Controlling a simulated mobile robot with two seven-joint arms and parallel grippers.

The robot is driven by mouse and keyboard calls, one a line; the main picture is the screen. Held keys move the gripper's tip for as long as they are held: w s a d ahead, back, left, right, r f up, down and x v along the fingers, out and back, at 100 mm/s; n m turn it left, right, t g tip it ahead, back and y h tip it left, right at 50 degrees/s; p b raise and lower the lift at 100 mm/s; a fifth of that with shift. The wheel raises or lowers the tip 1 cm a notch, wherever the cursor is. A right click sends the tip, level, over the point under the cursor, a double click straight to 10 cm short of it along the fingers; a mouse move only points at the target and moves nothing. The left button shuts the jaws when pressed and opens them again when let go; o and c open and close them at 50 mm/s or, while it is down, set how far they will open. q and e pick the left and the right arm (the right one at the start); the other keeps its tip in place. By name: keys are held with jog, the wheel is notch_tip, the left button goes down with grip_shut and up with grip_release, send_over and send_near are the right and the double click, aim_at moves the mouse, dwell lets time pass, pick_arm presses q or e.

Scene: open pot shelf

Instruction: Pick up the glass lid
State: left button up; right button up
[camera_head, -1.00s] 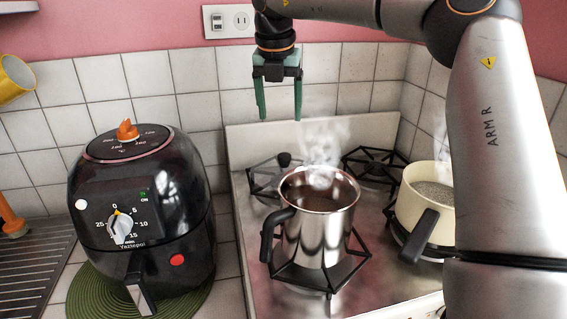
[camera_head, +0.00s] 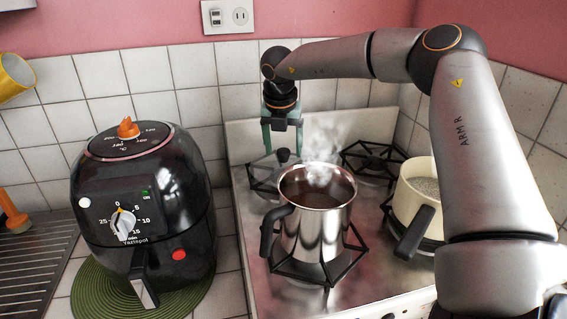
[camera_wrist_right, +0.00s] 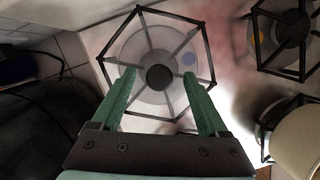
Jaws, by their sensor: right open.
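The glass lid (camera_head: 284,157) is on the back left burner of the stove, with its dark round knob up. In the right wrist view the clear disc of the lid (camera_wrist_right: 147,48) shows inside the black burner grate, with the knob near the middle. My right gripper (camera_head: 282,146) has green fingers and points down above the lid. In the wrist view its fingers (camera_wrist_right: 160,76) are spread apart, one on each side of the knob, with nothing between them seen gripped. How much height separates the fingertips from the knob is hard to tell. My left gripper is out of view.
A steaming steel pot (camera_head: 318,225) stands just in front of the lid. A cream pan (camera_head: 420,200) is on the right burner, its black handle toward the front. The back right burner (camera_head: 375,163) is empty. A black air fryer (camera_head: 140,215) stands left of the stove; tiled wall (camera_head: 235,107) behind.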

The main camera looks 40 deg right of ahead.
jog(key=shift+c, duration=0.4)
grip_shut()
dwell(1.0)
